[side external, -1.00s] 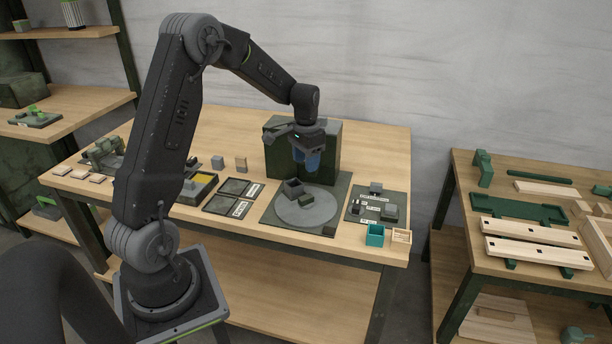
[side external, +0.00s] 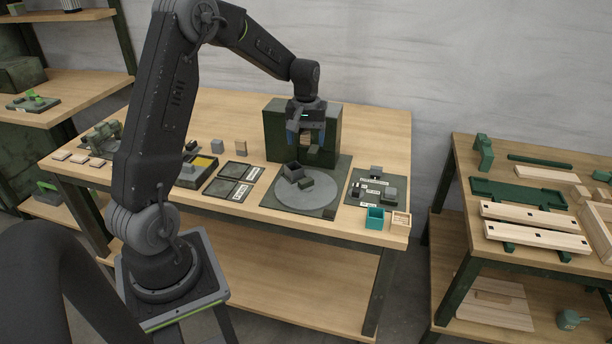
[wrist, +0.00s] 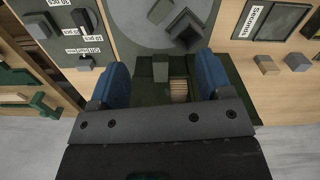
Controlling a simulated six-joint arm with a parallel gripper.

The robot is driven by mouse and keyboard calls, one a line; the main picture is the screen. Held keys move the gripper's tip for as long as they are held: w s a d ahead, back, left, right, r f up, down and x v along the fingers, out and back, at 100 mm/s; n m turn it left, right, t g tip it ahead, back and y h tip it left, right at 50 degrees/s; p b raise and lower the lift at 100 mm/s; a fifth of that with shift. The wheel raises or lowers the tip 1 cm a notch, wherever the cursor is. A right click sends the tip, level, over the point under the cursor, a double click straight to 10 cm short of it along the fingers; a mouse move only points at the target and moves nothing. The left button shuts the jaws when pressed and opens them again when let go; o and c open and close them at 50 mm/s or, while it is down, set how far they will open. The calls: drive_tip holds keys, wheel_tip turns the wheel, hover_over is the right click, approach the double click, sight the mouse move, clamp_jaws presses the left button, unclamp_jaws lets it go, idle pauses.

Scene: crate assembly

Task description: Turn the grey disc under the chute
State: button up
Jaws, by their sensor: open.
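The grey disc (side external: 279,202) lies flat on a dark square mat, in front of a dark green box-like housing (side external: 331,128) that I take to be the chute. An open dark grey bin (side external: 292,170) and a small dark block (side external: 306,183) sit on the disc. My gripper (side external: 306,139) hangs above the disc's back edge, in front of the housing, with its blue fingers apart. In the wrist view the disc (wrist: 130,18) lies beyond the fingertips. A small green block (wrist: 160,69) and a light slatted piece (wrist: 179,90) show between the fingers; contact cannot be told.
Left of the disc are two dark trays (side external: 236,181). Right of it is a labelled mat with grey parts (side external: 389,194). A teal box (side external: 375,218) and a small wooden box (side external: 400,219) stand at the front right edge.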

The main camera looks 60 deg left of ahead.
sight(306, 180)
wheel_tip(306, 180, down, 14)
drive_tip(key=n, duration=0.8)
drive_tip(key=shift+r, duration=0.1)
drive_tip(key=c, duration=1.3)
